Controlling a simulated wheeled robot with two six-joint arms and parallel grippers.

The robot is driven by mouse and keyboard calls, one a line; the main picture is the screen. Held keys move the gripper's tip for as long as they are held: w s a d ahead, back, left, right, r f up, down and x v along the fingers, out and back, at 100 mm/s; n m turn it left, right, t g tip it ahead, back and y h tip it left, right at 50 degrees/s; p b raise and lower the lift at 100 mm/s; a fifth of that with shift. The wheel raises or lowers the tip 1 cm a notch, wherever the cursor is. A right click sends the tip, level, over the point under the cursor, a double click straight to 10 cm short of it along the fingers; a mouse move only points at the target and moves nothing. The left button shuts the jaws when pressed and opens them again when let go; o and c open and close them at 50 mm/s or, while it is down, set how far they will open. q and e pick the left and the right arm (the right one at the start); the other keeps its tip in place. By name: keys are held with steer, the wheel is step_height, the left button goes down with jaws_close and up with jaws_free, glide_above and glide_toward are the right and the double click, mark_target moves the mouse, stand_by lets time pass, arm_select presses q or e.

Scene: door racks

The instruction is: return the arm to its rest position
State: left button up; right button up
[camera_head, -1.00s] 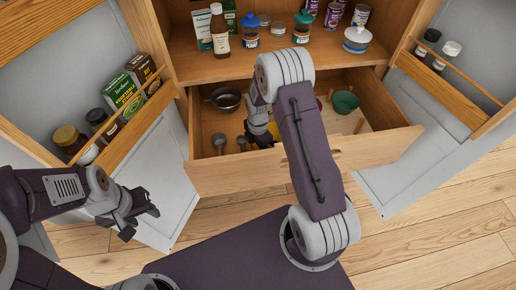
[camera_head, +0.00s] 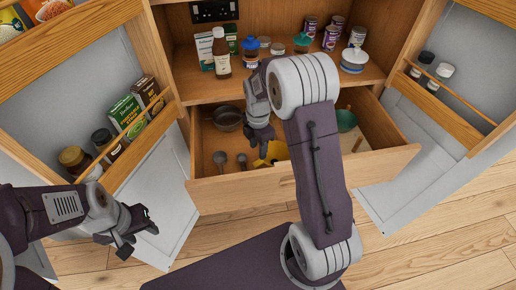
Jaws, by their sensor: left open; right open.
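My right arm reaches up from the lower right over the open drawer. My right gripper (camera_head: 262,134) points down above the drawer's middle, close to a yellow item (camera_head: 272,153); its jaws are small in view and nothing shows held in them. My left gripper (camera_head: 140,229) is open and empty at the lower left, in front of the left cabinet door. The open drawer (camera_head: 240,189) holds a dark pan (camera_head: 229,118), two ladle-like utensils (camera_head: 220,158) and a green bowl (camera_head: 346,121). My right arm hides part of the drawer.
The left door (camera_head: 150,190) and right door (camera_head: 420,165) stand open, with racks of boxes and jars. The shelf (camera_head: 195,87) above the drawer holds bottles, cans and a white lidded pot (camera_head: 354,60). Wooden floor (camera_head: 430,240) is free at the lower right.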

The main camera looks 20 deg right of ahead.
steer(key=s+a+r+m+p, duration=0.1)
steer(key=s+r+m, duration=0.1)
steer(key=s, duration=0.1)
steer(key=s+a+r+m+p, duration=0.1)
steer(key=s+r, duration=0.2)
steer(key=s+a+r+m+t+p, duration=0.1)
steer(key=s+a+r+m, duration=0.1)
steer(key=s+r, duration=0.1)
steer(key=shift+s+a+r+m, duration=0.1)
steer(key=shift+s+r+m, duration=0.05)
steer(key=shift+s+m, duration=0.15)
steer(key=s+f+m, duration=0.1)
steer(key=s+m, duration=0.1)
steer(key=m, duration=0.3)
steer(key=s+f+m, duration=0.1)
steer(key=m, duration=0.3)
steer(key=s+m, duration=0.2)
steer(key=m, duration=0.3)
steer(key=shift+s+f+m, duration=0.3)
steer(key=shift+s+f, duration=0.05)
steer(key=shift+f, duration=0.05)
